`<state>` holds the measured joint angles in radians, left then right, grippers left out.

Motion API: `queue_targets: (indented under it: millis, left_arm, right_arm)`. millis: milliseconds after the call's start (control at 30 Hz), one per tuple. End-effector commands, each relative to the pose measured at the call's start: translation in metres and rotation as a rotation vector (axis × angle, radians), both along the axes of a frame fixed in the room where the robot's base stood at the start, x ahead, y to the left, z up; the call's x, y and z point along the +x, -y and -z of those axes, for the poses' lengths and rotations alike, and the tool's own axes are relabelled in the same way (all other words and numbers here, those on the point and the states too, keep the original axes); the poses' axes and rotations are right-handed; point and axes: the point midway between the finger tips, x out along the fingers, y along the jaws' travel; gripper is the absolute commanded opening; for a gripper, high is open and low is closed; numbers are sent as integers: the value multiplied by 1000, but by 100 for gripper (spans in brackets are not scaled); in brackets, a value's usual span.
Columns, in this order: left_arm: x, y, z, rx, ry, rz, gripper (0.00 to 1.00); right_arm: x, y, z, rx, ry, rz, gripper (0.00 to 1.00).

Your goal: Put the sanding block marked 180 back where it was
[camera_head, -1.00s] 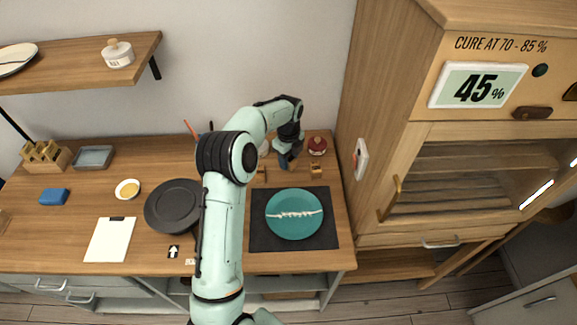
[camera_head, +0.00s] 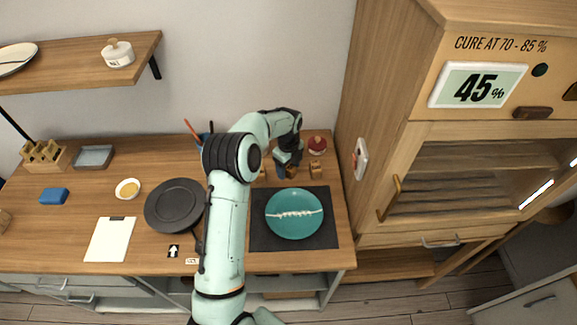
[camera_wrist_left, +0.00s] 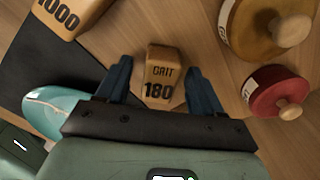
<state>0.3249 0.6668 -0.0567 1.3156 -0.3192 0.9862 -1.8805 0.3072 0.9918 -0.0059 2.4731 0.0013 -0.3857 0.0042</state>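The sanding block marked GRIT 180 (camera_wrist_left: 161,72) is a small wooden block with dark lettering. In the left wrist view it stands on the wooden top between my left gripper's (camera_wrist_left: 157,72) two dark fingers, with a gap on each side. In the head view the block (camera_head: 292,172) is partly hidden by my left gripper (camera_head: 286,170), behind the teal plate. The left gripper is open; I cannot tell how far its fingers reach down beside the block. A block marked 1000 (camera_wrist_left: 68,12) lies at the upper left of the wrist view. My right gripper is not in view.
A red jar (camera_head: 317,146) and another wooden block (camera_head: 317,170) stand to the right of the gripper. A yellow jar (camera_wrist_left: 262,27) is close by. The teal plate (camera_head: 294,222) lies on a black mat (camera_head: 322,240) in front. The tall cabinet (camera_head: 385,110) bounds the right.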

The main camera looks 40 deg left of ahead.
Motion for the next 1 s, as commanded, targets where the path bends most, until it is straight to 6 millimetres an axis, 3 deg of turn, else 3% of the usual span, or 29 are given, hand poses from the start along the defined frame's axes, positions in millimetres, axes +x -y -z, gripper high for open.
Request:
queue_targets:
  millis: [167,267,700,1000]
  left_arm:
    - [0,0,-6,1,2,0,67]
    - [1,-1,-19,2,4,0,67]
    - [0,0,-106,1,4,0,67]
    - [0,0,-124,0,1,1,67]
  right_arm:
    - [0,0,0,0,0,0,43]
    - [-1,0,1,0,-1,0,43]
    - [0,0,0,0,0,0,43]
    - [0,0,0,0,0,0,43]
